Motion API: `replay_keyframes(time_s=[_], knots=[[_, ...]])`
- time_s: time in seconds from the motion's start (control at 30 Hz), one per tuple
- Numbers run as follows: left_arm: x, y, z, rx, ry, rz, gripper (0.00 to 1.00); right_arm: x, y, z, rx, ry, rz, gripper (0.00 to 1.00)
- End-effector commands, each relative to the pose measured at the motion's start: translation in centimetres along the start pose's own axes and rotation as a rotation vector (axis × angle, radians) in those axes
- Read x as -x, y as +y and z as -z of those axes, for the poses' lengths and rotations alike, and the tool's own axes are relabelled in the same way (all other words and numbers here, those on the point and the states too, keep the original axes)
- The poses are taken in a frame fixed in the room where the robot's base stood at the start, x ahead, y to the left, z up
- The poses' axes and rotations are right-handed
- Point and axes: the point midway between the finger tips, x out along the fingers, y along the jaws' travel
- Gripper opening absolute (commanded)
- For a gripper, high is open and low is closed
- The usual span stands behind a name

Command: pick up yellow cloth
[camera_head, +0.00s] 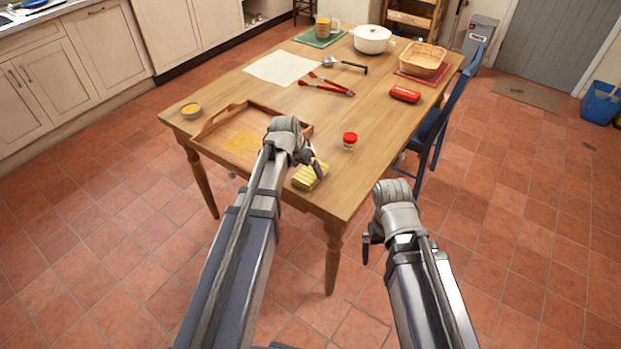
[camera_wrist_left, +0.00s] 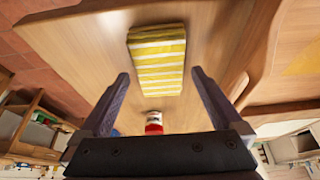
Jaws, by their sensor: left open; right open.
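The yellow cloth (camera_head: 311,175), folded with white stripes, lies on the wooden table near its front edge, right of the tray. It also shows in the left wrist view (camera_wrist_left: 157,60), upper middle, ahead of the fingers. My left gripper (camera_head: 310,159) is open and empty above the table, close to the cloth; its fingers (camera_wrist_left: 158,98) are spread in the wrist view with the cloth beyond them, apart from it. My right gripper (camera_head: 372,240) hangs off the table's right front side, away from the cloth; it is open with nothing seen in it.
A wooden tray (camera_head: 207,133) with a yellow patch in it sits left of the cloth. A red-lidded jar (camera_head: 350,140) stands behind the cloth. Red tongs (camera_head: 327,86), a red case (camera_head: 405,94), a basket (camera_head: 423,58) and a white pot (camera_head: 372,39) are farther back. A blue chair (camera_head: 440,112) stands at right.

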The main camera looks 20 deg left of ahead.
Motion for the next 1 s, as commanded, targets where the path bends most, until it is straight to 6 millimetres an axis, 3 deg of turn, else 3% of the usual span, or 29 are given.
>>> replay_keyframes(time_s=[0.03, 0.17, 0.47, 1.0], knots=[[-1.5, -0.2, 0.0, 0.0, 0.0, 0.0, 1.0, -1.3, -0.1, 0.1, 0.0, 0.0, 0.0, 1.0], [-2.8, -0.1, -0.1, -0.001, 0.0, 0.0, 1.0, -2.6, -0.2, 0.1, 0.0, 0.0, 0.0, 1.0], [-2.8, -0.1, 0.1, 0.0, 0.0, 0.0, 0.99, -2.5, -0.2, 0.1, 0.0, 0.0, 0.0, 1.0], [-2.8, -0.1, 0.1, 0.0, 0.0, 0.0, 0.38, -2.5, -0.2, 0.1, 0.0, 0.0, 0.0, 1.0]])
